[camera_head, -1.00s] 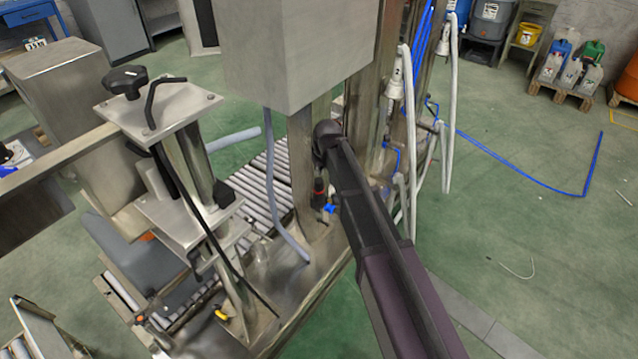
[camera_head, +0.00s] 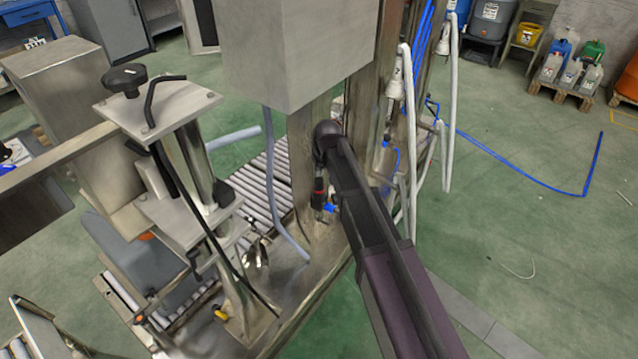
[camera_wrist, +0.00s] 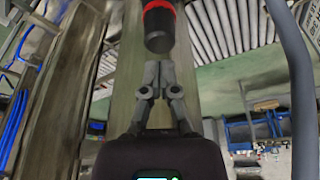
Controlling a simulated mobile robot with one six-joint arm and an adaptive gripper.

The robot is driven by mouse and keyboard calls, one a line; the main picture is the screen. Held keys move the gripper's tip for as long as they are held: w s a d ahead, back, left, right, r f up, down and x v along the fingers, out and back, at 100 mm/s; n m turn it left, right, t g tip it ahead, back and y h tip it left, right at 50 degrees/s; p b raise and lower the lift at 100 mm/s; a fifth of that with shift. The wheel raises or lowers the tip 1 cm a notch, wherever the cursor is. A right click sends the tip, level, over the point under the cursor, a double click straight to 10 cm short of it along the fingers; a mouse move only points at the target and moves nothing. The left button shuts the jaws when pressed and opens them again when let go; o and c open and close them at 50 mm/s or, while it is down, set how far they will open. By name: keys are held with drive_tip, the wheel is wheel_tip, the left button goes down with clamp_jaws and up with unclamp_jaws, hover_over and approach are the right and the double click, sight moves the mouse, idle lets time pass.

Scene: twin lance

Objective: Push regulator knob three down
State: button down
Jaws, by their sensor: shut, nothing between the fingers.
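A black regulator knob with a red ring (camera_wrist: 158,22) shows at the top of the wrist view, cut by the frame edge. A black and red regulator (camera_head: 318,190) with a blue fitting shows in the head view beside the steel post. No number is readable on it. My gripper (camera_wrist: 158,72) is shut and empty, its fingertips together just below the knob's end in the wrist view. I cannot tell whether they touch it. In the head view my arm reaches in from the lower right, and I cannot make out the gripper clearly.
The steel post (camera_head: 302,165) and a grey hose (camera_head: 278,190) stand close by. A large grey box (camera_head: 300,50) hangs above. Roller conveyor (camera_head: 262,185) lies behind. White hoses (camera_head: 450,110) stand to the right, with open green floor beyond.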

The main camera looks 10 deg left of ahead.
drive_tip(key=shift+f+b, duration=1.25)
drive_tip(key=shift+f, duration=0.05)
idle(0.4)
drive_tip(key=shift+r, duration=0.1)
drive_tip(key=shift+r+p, duration=3)
drive_tip(key=shift+p, duration=0.05)
drive_tip(key=s+d+m+g+h, duration=0.1)
drive_tip(key=s+d+m, duration=0.1)
drive_tip(key=s+d, duration=0.75)
drive_tip(key=s+d+m+g, duration=0.1)
drive_tip(key=s+d+m, duration=0.25)
drive_tip(key=d, duration=1.05)
drive_tip(key=s+d+m+g+h, duration=0.1)
drive_tip(key=s+d+m, duration=0.1)
drive_tip(key=s+d, duration=0.75)
drive_tip(key=w+d+r+p, duration=0.2)
drive_tip(key=d+r+p, duration=0.1)
drive_tip(key=r+p, duration=0.9)
drive_tip(key=shift+r+p, duration=0.4)
drive_tip(key=shift+p, duration=0.45)
